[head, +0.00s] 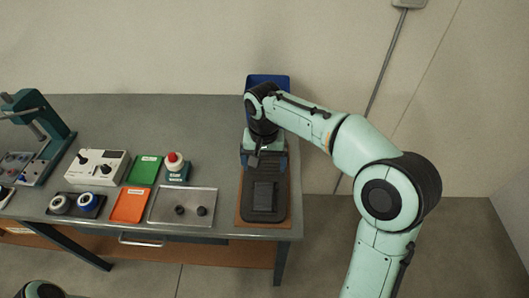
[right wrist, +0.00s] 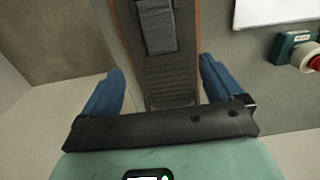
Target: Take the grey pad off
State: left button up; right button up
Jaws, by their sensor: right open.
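The grey pad (head: 265,196) is a small dark rectangle lying on a black ribbed base (head: 281,190) at the right end of the bench. In the right wrist view the pad (right wrist: 158,26) shows at the top, beyond the fingertips. My right gripper (head: 264,158) is over the far part of the base, behind the pad and apart from it. In the right wrist view its two blue fingers (right wrist: 160,66) are spread wide with nothing between them. My left gripper is out of view.
The base rests on a brown board (head: 260,222). A blue bin (head: 268,79) stands behind. To the left are a metal plate (head: 183,193) with two black knobs, orange (head: 131,204) and green (head: 144,169) trays, a red button box (head: 175,170) and a white control box (head: 97,166).

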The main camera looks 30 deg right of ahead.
aim_at(264, 191)
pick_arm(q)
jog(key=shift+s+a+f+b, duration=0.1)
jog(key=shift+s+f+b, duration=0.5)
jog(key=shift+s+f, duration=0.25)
pick_arm(e)
notch_tip(264, 191, down, 13)
jog(key=shift+s+r, duration=0.1)
jog(key=shift+r, duration=0.1)
jog(key=c, duration=1.4)
